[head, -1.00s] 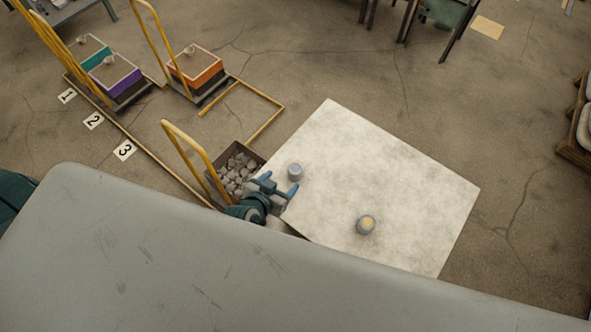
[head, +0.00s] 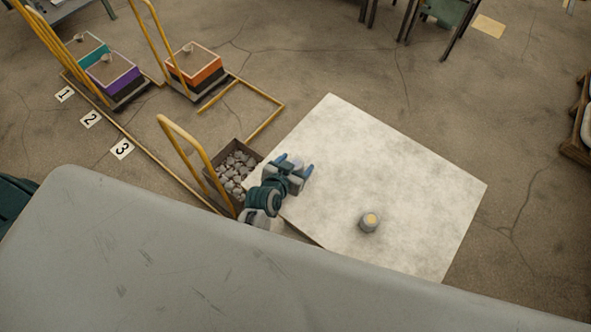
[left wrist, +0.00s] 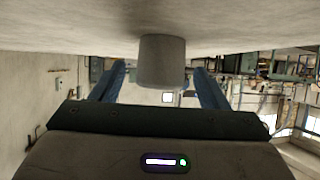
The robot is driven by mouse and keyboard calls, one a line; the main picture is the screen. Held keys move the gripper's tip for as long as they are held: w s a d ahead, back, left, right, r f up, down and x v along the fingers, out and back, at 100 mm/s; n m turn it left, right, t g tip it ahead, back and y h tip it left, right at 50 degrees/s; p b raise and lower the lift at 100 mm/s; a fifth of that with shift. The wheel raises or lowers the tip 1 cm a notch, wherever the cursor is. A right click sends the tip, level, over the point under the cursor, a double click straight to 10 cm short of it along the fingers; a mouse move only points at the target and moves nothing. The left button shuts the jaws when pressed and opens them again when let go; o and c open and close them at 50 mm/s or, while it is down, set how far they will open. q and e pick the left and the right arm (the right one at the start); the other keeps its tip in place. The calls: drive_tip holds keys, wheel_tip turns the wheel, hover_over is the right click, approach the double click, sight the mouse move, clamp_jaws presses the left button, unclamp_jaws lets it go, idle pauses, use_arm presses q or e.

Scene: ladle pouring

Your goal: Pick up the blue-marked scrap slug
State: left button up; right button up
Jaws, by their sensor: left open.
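The blue-marked slug (left wrist: 162,62) is a short grey cylinder. In the left wrist view, which looks inverted, it stands on the pale slab (left wrist: 60,25) between the two blue fingers of my left gripper (left wrist: 160,75), with a gap on each side. In the head view my left gripper (head: 295,164) is open low over the left part of the slab (head: 400,170) and mostly hides this slug. The slug's marked face does not show now. A second slug (head: 370,222) with a yellowish top stands apart on the slab, right of the gripper. My right gripper is not in view.
A cart bin of grey lumps (head: 236,170) with a yellow handle (head: 185,140) stands close left of my left arm. Carts with an orange box (head: 196,66) and a purple box (head: 112,77) are further back. The slab's right side is clear.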

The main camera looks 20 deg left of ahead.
use_arm(q)
drive_tip(key=shift+b+x, duration=0.3)
drive_tip(key=shift+x, duration=0.6)
drive_tip(key=shift+w+f, duration=0.15)
drive_tip(key=shift+w, duration=0.1)
drive_tip(key=shift+s, duration=0.15)
drive_tip(key=c, duration=1.2)
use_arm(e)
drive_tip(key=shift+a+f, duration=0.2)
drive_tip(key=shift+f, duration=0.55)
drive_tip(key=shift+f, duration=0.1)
